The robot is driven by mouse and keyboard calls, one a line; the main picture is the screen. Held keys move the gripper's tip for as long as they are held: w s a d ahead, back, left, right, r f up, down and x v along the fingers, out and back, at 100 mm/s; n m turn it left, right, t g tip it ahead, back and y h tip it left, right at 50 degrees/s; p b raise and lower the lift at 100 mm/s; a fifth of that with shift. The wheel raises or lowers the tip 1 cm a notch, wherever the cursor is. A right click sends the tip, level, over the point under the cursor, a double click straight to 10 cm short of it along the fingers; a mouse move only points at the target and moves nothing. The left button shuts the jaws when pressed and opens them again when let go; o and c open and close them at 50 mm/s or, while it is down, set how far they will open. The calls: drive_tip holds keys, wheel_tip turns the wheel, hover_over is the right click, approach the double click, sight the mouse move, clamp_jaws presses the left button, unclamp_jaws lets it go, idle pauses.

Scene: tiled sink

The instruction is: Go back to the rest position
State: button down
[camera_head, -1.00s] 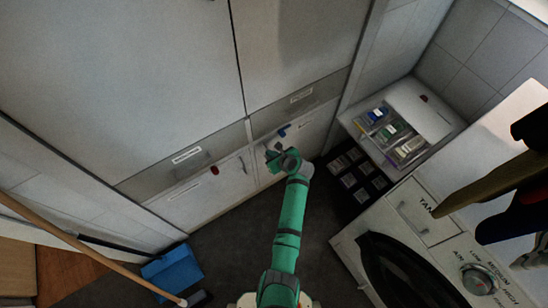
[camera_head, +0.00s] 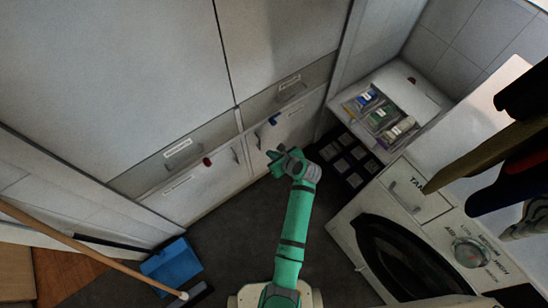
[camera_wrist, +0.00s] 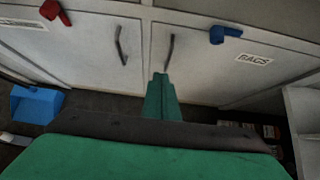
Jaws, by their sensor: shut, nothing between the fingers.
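My gripper (camera_head: 276,156) is at the end of my green arm in the head view, in front of the low cabinet doors. In the wrist view my gripper (camera_wrist: 160,76) shows as one narrow green shape pointing at the gap between the two door handles. Its fingers are together with nothing between them. The left lower door (camera_head: 205,185) and the right lower door (camera_head: 290,135) both look closed.
A washing machine (camera_head: 440,225) stands at the right. A blue dustpan (camera_head: 172,266) and a broom handle (camera_head: 85,248) are at the left. The dark floor (camera_head: 228,232) between is clear.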

drive_tip(key=shift+s+d+r, duration=0.2)
drive_tip(key=shift+s+r, duration=1.25)
drive_tip(key=s+d+n+t+h, duration=0.1)
drive_tip(key=s+n+t+h, duration=0.3)
drive_tip(key=s+n, duration=1.2)
drive_tip(key=s+a+r+n+t, duration=0.1)
drive_tip(key=s+a+r+n, duration=0.1)
drive_tip(key=s+r+n, duration=0.4)
drive_tip(key=s+a+r+n+t+h, duration=0.1)
drive_tip(key=s+a+r+n+t, duration=0.1)
drive_tip(key=s+r+n, duration=0.5)
drive_tip(key=s+r, duration=0.5)
drive_tip(key=r, duration=0.3)
drive_tip(key=shift+s+a+n+t, duration=0.15)
drive_tip(key=shift+a+n+t, duration=0.15)
drive_tip(key=shift+a, duration=0.05)
